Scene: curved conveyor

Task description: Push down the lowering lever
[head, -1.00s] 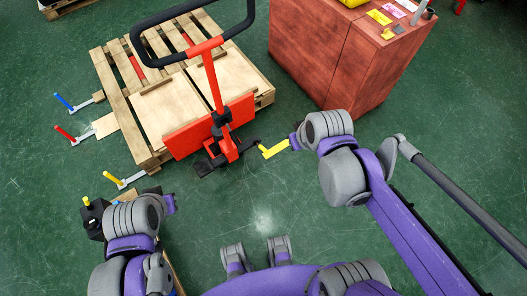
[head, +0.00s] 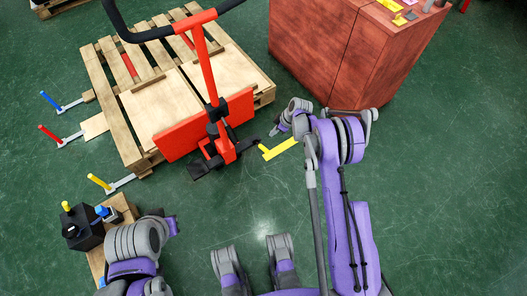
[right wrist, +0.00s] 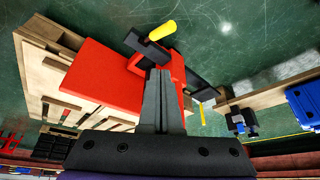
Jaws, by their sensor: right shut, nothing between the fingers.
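The lowering lever is a yellow bent bar (head: 280,148) low on the right side of the red pallet jack (head: 214,85). In the right wrist view the lever shows as a yellow pedal (right wrist: 162,30) on a dark arm beside the jack's red frame. My right gripper (head: 274,131) is shut and empty, just above and left of the lever's outer end in the head view. The right wrist view shows its dark fingers (right wrist: 158,73) pressed together, apart from the pedal in the picture. My left arm is at the lower left; its fingers do not show.
A wooden pallet (head: 128,142) with boards lies behind the jack. A red-brown cabinet (head: 340,60) stands behind my right gripper. Levers with blue (head: 50,100), red (head: 48,134) and yellow (head: 98,181) handles are at left. A black box (head: 82,232) stands nearby. Green floor is open around the lever.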

